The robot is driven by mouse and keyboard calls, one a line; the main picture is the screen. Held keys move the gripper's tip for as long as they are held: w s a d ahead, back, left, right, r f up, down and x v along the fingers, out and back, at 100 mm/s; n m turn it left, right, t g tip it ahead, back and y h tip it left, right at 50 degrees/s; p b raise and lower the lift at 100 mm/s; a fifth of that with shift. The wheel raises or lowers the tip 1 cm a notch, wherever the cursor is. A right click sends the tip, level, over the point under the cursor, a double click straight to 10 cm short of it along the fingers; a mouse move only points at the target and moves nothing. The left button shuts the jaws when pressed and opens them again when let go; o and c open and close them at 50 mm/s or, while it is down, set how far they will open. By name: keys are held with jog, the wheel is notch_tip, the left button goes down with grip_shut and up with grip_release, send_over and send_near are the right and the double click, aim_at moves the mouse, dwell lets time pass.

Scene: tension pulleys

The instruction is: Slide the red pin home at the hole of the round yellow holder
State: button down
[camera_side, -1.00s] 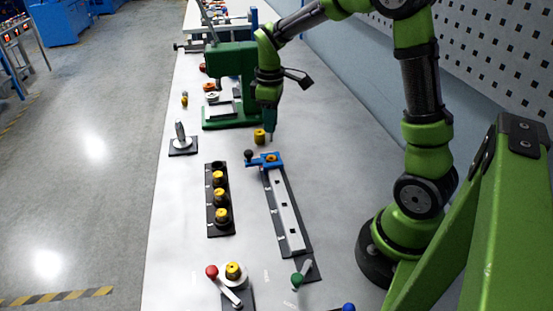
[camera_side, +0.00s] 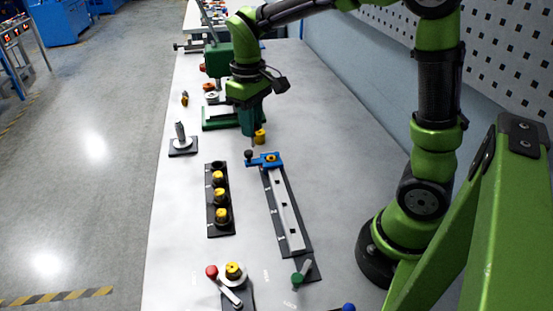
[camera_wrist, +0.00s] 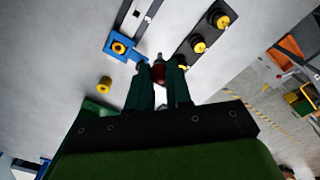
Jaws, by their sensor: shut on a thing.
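My gripper (camera_wrist: 158,88) is shut on the red pin (camera_wrist: 158,72), whose dark red part shows between the fingers in the wrist view, with a grey tip beyond. In the side view my gripper (camera_side: 253,132) hangs above the table, with the thin grey tip below it. A round yellow piece (camera_side: 260,137) stands alone on the table just right of it, also seen in the wrist view (camera_wrist: 104,84). Another yellow round piece (camera_side: 268,157) sits in a blue block at the rail's far end. Which one is the holder, and its hole, I cannot tell for certain.
A black rack (camera_side: 212,228) with several yellow-topped pieces stands left of the long rail (camera_side: 287,218). A green press (camera_side: 217,118) is behind my gripper. A grey peg on a base (camera_side: 182,140) is at left.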

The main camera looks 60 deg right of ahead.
dwell(0.3)
jog(key=shift+d+f, duration=0.1)
jog(key=shift+d, duration=0.1)
jog(key=w+d+f+m, duration=0.2)
jog(key=w+d, duration=0.4)
jog(key=d, duration=0.3)
jog(key=w+d+f+m, duration=0.1)
jog(key=w+d+m, duration=0.2)
jog(key=w+d, duration=0.5)
notch_tip(320, 180, down, 7)
jog(key=s+d, duration=0.1)
jog(key=shift+s+d, duration=0.3)
jog(key=shift+s, duration=0.1)
jog(key=shift+f, duration=0.25)
dwell(0.7)
jog(key=shift+f, duration=1.35)
jog(key=shift+f, duration=0.2)
jog(key=shift+f, duration=0.2)
